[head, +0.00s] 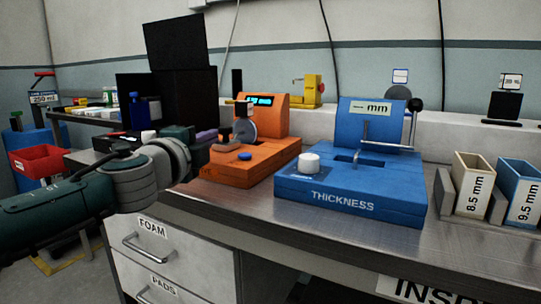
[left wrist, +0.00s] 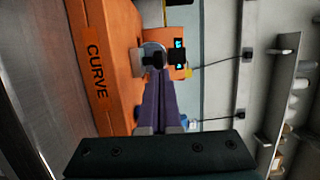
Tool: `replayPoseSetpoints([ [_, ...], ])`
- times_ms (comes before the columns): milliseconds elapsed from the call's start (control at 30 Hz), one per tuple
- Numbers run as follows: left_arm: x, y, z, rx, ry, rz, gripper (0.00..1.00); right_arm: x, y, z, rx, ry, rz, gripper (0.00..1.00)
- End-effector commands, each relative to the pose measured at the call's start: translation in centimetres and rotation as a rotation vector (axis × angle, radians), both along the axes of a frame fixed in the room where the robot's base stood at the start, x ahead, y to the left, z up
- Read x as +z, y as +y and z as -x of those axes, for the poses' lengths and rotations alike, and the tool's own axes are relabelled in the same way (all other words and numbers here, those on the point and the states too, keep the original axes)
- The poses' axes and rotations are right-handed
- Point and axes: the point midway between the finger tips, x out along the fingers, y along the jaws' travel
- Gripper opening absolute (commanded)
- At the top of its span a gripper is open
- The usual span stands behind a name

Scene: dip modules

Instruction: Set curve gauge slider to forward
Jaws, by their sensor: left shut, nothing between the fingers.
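The orange curve gauge (head: 262,169) sits on the metal bench, with a lit display on its raised back, a round grey disc and a blue button (head: 245,156) on its base. In the left wrist view the gauge (left wrist: 112,65), lettered CURVE, appears turned on its side. My left gripper (head: 208,135) is at the gauge's left side, its purple fingers shut and empty. In the left wrist view the fingertips (left wrist: 158,74) point at a dark knob (left wrist: 157,60) in front of the disc. I cannot tell whether they touch it. My right gripper is in neither view.
A blue thickness gauge (head: 350,196) with a white knob stands just right of the orange one. Bins marked 8.5 mm (head: 473,187) and 9.5 mm (head: 520,194) are farther right. A yellow device (head: 308,91) stands behind. A red bin (head: 38,163) is at far left.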

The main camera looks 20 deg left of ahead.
Motion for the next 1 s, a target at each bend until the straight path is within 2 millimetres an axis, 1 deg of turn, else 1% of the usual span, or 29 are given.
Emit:
replayPoseSetpoints([
  [33,0.2,-0.2,1.1,-0.003,0.002,0.0,0.0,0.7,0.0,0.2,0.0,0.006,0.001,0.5],
  [100,0.3,-0.5,2.5,-0.003,0.003,0.001,0.0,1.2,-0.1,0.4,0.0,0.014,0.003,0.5],
  [300,0.0,-1.2,6.4,-0.002,0.002,0.001,0.0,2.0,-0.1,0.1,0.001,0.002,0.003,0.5],
  [400,0.1,-1.5,7.9,-0.002,0.001,-0.001,0.0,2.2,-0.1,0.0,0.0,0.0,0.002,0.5],
  [500,0.0,-1.7,8.9,-0.001,0.0,0.0,0.0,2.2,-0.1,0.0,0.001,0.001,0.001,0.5],
  [700,0.1,-1.8,9.8,0.0,-0.001,0.0,0.0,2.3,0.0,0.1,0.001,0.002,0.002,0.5],
  [1000,0.1,-1.8,9.8,0.0,-0.002,0.0,0.0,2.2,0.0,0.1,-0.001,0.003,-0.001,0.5],
])
